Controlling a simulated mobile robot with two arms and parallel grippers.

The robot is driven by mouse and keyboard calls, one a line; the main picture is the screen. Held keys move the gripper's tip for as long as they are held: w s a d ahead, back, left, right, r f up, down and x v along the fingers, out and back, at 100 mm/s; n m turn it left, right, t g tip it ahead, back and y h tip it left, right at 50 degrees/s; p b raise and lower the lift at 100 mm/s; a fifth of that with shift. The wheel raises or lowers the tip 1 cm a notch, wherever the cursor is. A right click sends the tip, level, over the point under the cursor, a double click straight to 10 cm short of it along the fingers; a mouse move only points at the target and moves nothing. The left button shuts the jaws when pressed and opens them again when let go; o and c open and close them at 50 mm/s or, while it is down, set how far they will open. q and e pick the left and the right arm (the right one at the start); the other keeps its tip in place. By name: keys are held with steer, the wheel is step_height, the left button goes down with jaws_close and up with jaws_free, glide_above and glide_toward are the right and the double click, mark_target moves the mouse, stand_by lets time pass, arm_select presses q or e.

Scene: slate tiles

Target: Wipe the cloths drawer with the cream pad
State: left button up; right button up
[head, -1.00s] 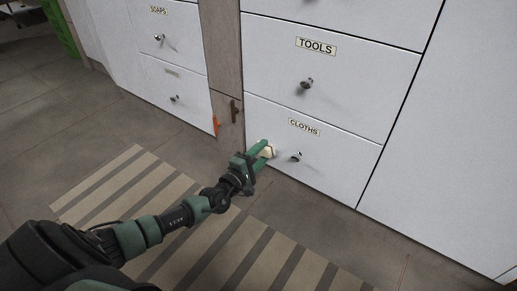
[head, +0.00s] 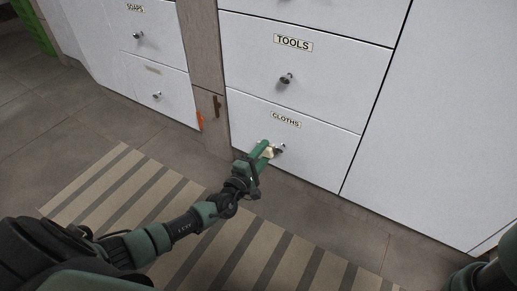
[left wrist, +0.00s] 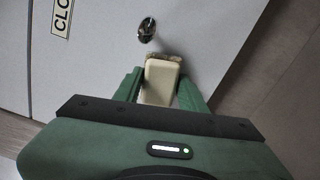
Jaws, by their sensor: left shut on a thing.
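The cloths drawer (head: 318,154) is the shut white bottom drawer under the tools drawer, with a CLOTHS label and a round metal knob. Its knob (left wrist: 146,29) also shows in the left wrist view. My left gripper (head: 265,151) is shut on the cream pad (left wrist: 161,82) and holds it at the drawer front, just beside the knob. The pad's far end looks close to or touching the drawer face; I cannot tell which. The pad (head: 268,153) is partly hidden by the green fingers in the head view. My right gripper is out of view.
The tools drawer (head: 340,83) is shut above. The soaps drawer (head: 150,40) is at the left, past a wooden panel (head: 207,60) with a dark handle. A striped mat (head: 125,185) lies on the tiled floor in front. A green crate (head: 32,27) stands far left.

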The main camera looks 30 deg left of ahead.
mark_target(244, 135)
arm_select(q)
steer(key=shift+w+a+b, duration=0.1)
steer(key=shift+a+b, duration=0.2)
steer(key=shift+a, duration=0.15)
steer(key=shift+w+a+r+b, duration=0.1)
steer(key=shift+a+b, duration=0.55)
steer(key=shift+a, duration=0.8)
steer(key=shift+w+a+b, duration=0.1)
steer(key=shift+a+b, duration=0.55)
steer(key=shift+a, duration=0.8)
steer(key=shift+w+a+f+b, duration=0.1)
steer(key=shift+a+f+b, duration=0.1)
steer(key=shift+a+b, duration=0.85)
steer(key=shift+a+r, duration=0.15)
steer(key=shift+a, duration=0.35)
